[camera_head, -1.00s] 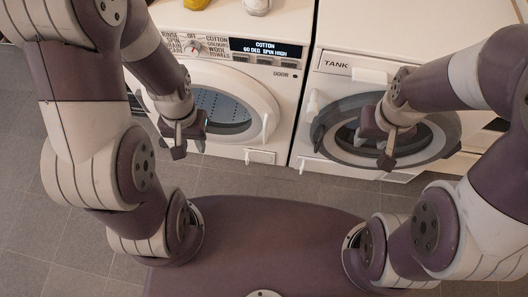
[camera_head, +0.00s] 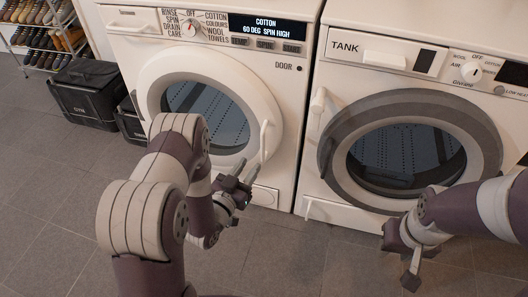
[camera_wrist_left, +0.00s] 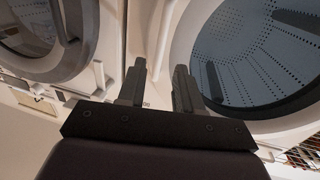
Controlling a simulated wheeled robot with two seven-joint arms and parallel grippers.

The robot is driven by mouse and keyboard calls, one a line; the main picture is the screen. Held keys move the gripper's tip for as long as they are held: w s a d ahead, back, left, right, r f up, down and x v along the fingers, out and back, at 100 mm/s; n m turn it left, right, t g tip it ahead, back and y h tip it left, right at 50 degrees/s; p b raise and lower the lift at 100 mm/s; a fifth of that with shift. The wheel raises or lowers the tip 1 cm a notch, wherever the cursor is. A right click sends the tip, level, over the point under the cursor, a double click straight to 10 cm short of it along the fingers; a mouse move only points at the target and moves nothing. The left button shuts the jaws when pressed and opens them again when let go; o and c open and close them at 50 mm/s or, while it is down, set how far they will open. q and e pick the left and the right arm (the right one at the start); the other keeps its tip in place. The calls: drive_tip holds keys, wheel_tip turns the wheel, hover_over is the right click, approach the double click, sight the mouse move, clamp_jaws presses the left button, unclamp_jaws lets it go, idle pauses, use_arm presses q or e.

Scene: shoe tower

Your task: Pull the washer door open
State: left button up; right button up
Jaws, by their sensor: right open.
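The washer (camera_head: 205,45) stands at the left in the head view, with its round door (camera_head: 205,105) closed. A pale upright handle (camera_head: 265,140) is on the door's right side. My left gripper (camera_head: 240,176) is just below and left of the handle in that view. In the left wrist view the left gripper (camera_wrist_left: 158,75) has its fingers apart with nothing between the tips. A pale upright bar, seemingly the handle (camera_wrist_left: 164,35), shows beyond the fingers; I cannot tell the gap. The door glass (camera_wrist_left: 250,60) is to the right there. My right gripper (camera_head: 405,262) is open and empty, low at the right.
A second machine marked TANK (camera_head: 400,55) stands close on the right, its grey-ringed door (camera_head: 335,150) shut. Black boxes (camera_head: 85,90) and a shoe rack (camera_head: 45,40) are at the far left. Floor (camera_head: 60,200) is clear at the lower left.

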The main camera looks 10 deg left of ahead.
sight(262, 149)
use_arm(q)
drive_tip(key=b+x, duration=0.3)
drive_tip(key=x, duration=0.5)
drive_tip(key=shift+w+f, duration=0.15)
drive_tip(key=shift+w, duration=0.2)
drive_tip(key=shift+w+d, duration=0.1)
drive_tip(key=shift+w, duration=0.15)
clamp_jaws()
